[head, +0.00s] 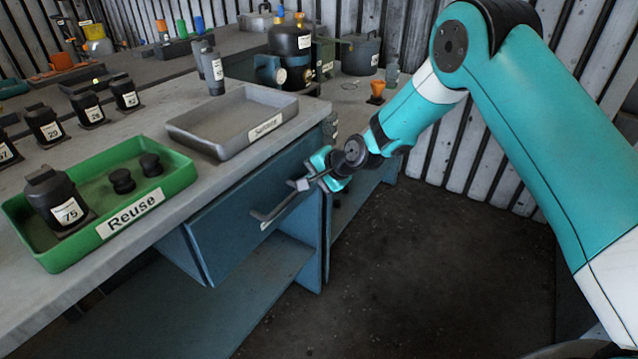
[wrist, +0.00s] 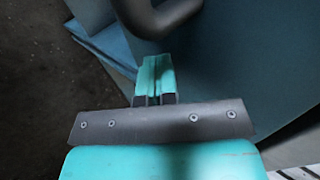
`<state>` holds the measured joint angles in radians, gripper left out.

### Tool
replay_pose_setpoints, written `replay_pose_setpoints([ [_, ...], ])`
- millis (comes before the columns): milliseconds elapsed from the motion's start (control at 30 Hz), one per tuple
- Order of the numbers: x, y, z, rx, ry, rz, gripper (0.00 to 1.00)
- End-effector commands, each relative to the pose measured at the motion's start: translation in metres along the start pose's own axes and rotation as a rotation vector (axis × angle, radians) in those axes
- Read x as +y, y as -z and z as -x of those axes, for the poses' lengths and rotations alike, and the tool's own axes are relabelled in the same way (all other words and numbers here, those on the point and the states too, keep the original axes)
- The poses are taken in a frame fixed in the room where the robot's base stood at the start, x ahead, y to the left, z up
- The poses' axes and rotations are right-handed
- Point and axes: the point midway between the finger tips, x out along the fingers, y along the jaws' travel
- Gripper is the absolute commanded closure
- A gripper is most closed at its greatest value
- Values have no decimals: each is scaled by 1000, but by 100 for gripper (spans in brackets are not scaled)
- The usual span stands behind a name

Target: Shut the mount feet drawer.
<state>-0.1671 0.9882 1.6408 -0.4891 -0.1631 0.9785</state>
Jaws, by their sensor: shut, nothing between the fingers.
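The blue drawer front (head: 240,217) sits under the worktop edge, with a grey bar handle (head: 275,212) across it. No name label on it is readable, and no drawer inside shows; I cannot tell how far it stands out. My gripper (head: 303,184) is at the right end of the handle, fingers together and empty. In the wrist view, the shut teal fingertips (wrist: 155,62) point at the blue front (wrist: 245,60), just short of the dark curved handle (wrist: 155,15). I cannot tell whether they touch the front.
Above the drawer, a grey tray (head: 225,128) and a green "Reuse" tray (head: 140,180) holding dark parts stand on the worktop (head: 75,290). An open blue shelf (head: 245,285) lies below. The dark floor (head: 400,270) to the right is clear.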

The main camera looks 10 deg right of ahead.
Motion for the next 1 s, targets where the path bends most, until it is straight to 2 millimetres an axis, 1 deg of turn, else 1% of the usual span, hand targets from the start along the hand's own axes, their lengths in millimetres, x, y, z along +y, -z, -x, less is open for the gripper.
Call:
replay_pose_setpoints([
  [33, 0, 5, 0, 7, 0, -6, 100],
  [100, 0, 10, 0, 13, -1, -12, 100],
  [200, 0, 14, -1, 19, -1, -16, 100],
  [700, -2, 13, -1, 20, 5, -12, 100],
  [767, 0, 13, 2, 19, 4, -12, 100],
  [867, 8, 12, 12, 14, 0, -13, 100],
  [967, 20, 12, 26, 9, -5, -14, 100],
  [1000, 19, 13, 37, 11, -2, -12, 100],
])
